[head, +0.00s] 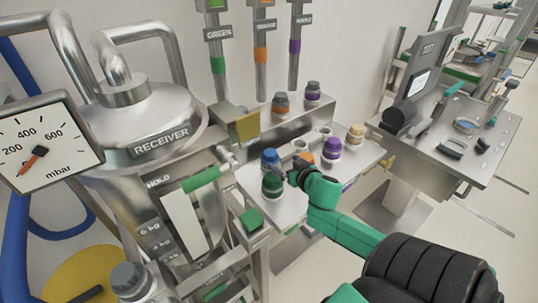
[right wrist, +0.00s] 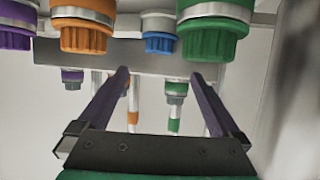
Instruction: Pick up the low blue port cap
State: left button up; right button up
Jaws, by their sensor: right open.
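The low blue port cap (head: 270,157) sits on the white-topped lower ledge, just behind the green cap (head: 272,184). My right gripper (head: 296,176) is open and empty, just right of the green and blue caps. In the right wrist view, which shows the caps upside down, the blue cap (right wrist: 159,43) lies above and beyond the gap between my open fingers (right wrist: 160,72). The green cap (right wrist: 215,38) is larger and nearer there, close to the right finger. I see no contact with the blue cap. My left gripper is not in view.
On the lower ledge, an orange cap (right wrist: 85,38) and a purple cap (head: 332,150) stand right of my gripper. The upper shelf holds another orange cap (head: 281,103) and purple cap (head: 313,92). The receiver tank (head: 150,120) is at left, a bench (head: 470,165) at right.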

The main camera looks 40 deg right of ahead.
aim_at(270, 152)
jog(key=x, duration=0.7)
jog(key=shift+w+d, duration=0.25)
jog(key=shift+x, duration=1.1)
jog(key=shift+w+f, duration=0.25)
jog(key=shift+w, duration=0.1)
grip_shut()
pick_arm(q)
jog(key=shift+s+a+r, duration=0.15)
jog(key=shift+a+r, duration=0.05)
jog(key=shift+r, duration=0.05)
jog(key=shift+p, duration=0.3)
pick_arm(e)
jog(key=shift+r, duration=0.2)
